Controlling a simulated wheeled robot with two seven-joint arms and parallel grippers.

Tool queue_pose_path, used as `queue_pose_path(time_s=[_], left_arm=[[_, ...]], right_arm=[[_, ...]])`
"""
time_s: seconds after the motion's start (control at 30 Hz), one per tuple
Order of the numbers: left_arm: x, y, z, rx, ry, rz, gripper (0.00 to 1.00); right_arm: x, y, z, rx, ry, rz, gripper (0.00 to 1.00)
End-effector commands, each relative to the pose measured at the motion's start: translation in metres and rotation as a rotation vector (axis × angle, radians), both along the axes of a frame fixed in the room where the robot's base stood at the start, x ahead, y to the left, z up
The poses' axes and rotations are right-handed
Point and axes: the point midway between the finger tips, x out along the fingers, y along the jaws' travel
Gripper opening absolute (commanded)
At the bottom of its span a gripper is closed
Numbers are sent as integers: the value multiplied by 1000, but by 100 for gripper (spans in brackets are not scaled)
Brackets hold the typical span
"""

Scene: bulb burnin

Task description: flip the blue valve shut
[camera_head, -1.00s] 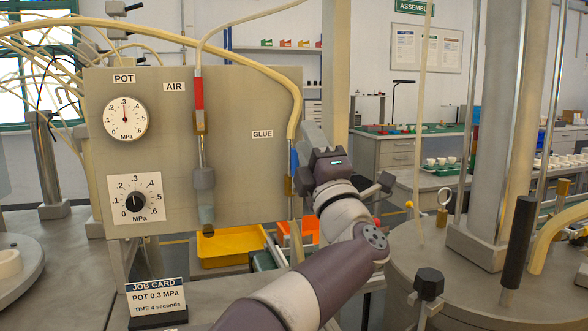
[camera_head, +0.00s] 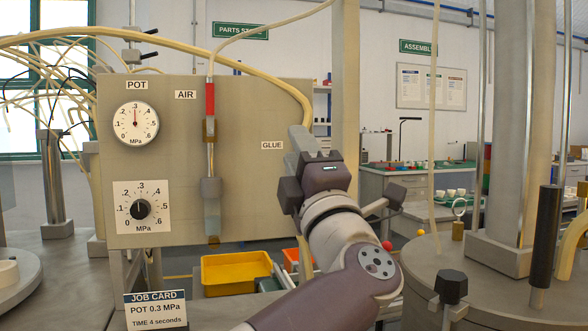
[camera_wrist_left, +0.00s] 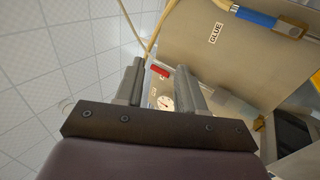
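The blue valve handle (camera_wrist_left: 255,17) shows in the left wrist view at the upper right, on a brass fitting in the hose beside the GLUE label (camera_wrist_left: 215,33). In the head view the blue handle is hidden behind my left gripper (camera_head: 301,140), which is in front of the panel's right edge, below the GLUE label. In the left wrist view the two fingers of my left gripper (camera_wrist_left: 160,66) stand apart with nothing held between them. The blue handle is outside the fingers, to their right in that view. My right gripper is not in view.
The grey panel (camera_head: 250,205) carries a red AIR valve handle (camera_head: 210,98), a POT gauge (camera_head: 135,123) and a black regulator knob (camera_head: 140,209). A yellow bin (camera_head: 236,273) sits below it. A job card (camera_head: 155,309) stands in front. A large drum (camera_head: 480,290) is at right.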

Motion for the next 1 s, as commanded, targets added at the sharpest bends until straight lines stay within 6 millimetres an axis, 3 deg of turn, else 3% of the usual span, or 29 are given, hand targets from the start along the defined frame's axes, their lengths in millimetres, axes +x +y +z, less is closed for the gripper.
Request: queue_pose_path(time_s=[0.3, 1.0], left_arm=[[-22, 6, -1, 1, 0, -1, 39], [-23, 6, 0, 1, 0, 0, 39]], right_arm=[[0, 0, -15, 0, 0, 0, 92], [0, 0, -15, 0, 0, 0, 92]])
